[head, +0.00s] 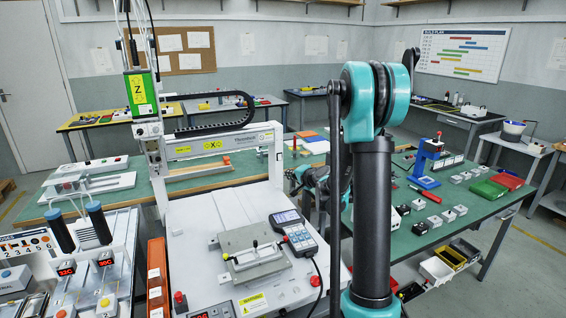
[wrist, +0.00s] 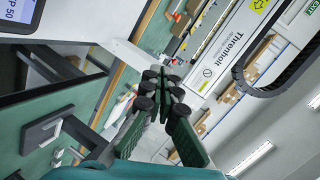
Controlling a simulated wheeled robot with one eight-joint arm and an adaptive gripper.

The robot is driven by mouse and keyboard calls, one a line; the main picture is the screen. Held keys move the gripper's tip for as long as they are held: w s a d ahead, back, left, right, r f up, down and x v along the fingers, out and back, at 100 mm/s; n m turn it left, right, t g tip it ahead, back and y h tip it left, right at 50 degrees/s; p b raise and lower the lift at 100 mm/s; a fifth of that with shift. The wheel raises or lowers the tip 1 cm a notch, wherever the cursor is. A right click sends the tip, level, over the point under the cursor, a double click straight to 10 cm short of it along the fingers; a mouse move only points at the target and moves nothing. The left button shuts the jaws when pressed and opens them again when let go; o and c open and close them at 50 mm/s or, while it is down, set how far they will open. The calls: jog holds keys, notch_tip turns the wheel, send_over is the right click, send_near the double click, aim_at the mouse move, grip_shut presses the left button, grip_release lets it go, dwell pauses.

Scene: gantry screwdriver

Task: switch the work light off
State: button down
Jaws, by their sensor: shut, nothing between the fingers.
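I cannot make out a work light or its switch for certain in either view. The white gantry machine (head: 225,142) stands in the middle of the head view, and its beam marked Threnholt (wrist: 232,50) crosses the upper right of the wrist view. My gripper (wrist: 165,88) is shut and empty, its dark green fingers together below that beam in the picture. In the head view my wrist is partly hidden by my own arm, and the fingertips are too small to judge there.
A handheld pendant (head: 296,235) and a grey clamped plate (head: 252,252) lie on the gantry's bed. A red button (head: 315,281) is at its front right. A green bench (head: 460,212) with small blocks stands at right. Control boxes with red displays (head: 67,268) are at left.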

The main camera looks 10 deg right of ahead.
aim_at(281, 160)
jog(key=w+d+f+m+t, duration=0.1)
jog(key=w+d+m, duration=0.1)
jog(key=w, duration=0.2)
jog(key=w+d+f+m+t+h, duration=0.1)
jog(key=w+d+m, duration=0.1)
jog(key=w, duration=0.3)
jog(key=shift+w+d+m+t, duration=0.2)
jog(key=shift+w+m+t, duration=0.05)
jog(key=shift+m+t, duration=0.15)
jog(key=x, duration=1.3)
jog(key=shift+w+a+f, duration=0.1)
jog(key=shift+w+a, duration=0.05)
jog(key=shift+w, duration=0.3)
jog(key=shift+w+a+f, duration=0.15)
jog(key=shift+w+f, duration=0.05)
jog(key=shift+w, duration=0.05)
jog(key=shift+s, duration=0.1)
